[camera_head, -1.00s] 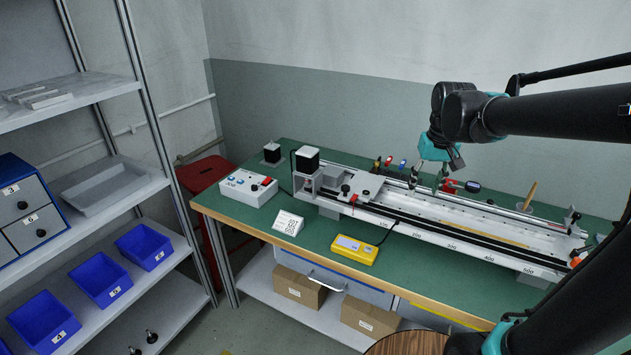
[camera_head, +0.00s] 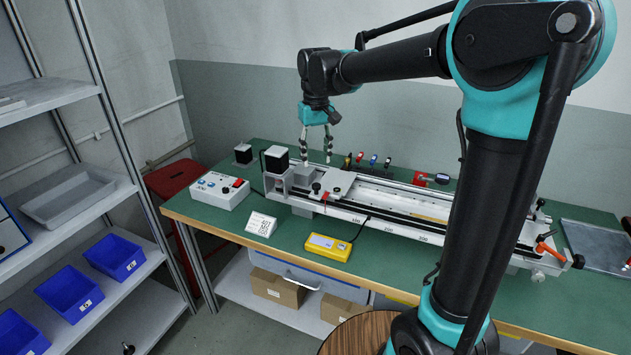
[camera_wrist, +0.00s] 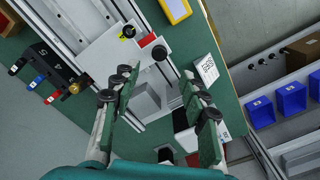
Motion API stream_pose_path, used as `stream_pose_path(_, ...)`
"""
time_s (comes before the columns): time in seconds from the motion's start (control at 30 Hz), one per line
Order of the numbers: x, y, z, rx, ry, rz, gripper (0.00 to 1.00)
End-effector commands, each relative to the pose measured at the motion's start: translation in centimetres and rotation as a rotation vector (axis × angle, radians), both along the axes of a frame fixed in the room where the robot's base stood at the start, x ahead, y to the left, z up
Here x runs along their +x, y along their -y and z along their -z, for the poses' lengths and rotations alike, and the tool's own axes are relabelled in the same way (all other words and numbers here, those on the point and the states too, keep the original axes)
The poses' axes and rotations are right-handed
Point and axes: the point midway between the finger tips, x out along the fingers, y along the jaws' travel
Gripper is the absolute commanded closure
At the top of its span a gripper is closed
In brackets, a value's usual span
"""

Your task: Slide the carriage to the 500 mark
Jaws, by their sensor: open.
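The carriage (camera_head: 337,180), a pale plate with a black knob and a small red part, sits near the left end of the long rail (camera_head: 385,208). Number labels run along the rail's front face; my arm hides part of the right stretch, and I cannot make out the 500 mark. My gripper (camera_head: 317,161) is open and empty, pointing down above the left end, close to the carriage. In the wrist view the carriage plate (camera_wrist: 112,48) lies beyond the fingertips of my gripper (camera_wrist: 157,78). A grey block (camera_wrist: 147,99) shows between the fingers, apart from them.
A black motor (camera_head: 276,158) stands at the rail's left end. A control box (camera_head: 219,190), a number card (camera_head: 261,224) and a yellow device (camera_head: 328,247) lie on the green bench. Coloured-handled tools (camera_head: 373,160) stand behind the rail. A shelf with blue bins (camera_head: 115,256) is at left.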

Motion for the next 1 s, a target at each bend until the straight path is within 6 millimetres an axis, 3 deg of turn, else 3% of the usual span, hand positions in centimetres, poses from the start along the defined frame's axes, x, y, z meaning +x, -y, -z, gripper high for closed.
stream_pose_path(0.2,0.0,0.0,4.4,0.0,0.0,0.0,0.56)
stream_pose_path(0.43,0.0,0.0,7.6,0.0,0.0,0.0,0.56)
stream_pose_path(0.87,0.0,0.0,8.7,0.0,0.0,0.0,0.56)
stream_pose_path(1.0,0.0,0.0,8.7,0.0,0.0,0.0,0.7)
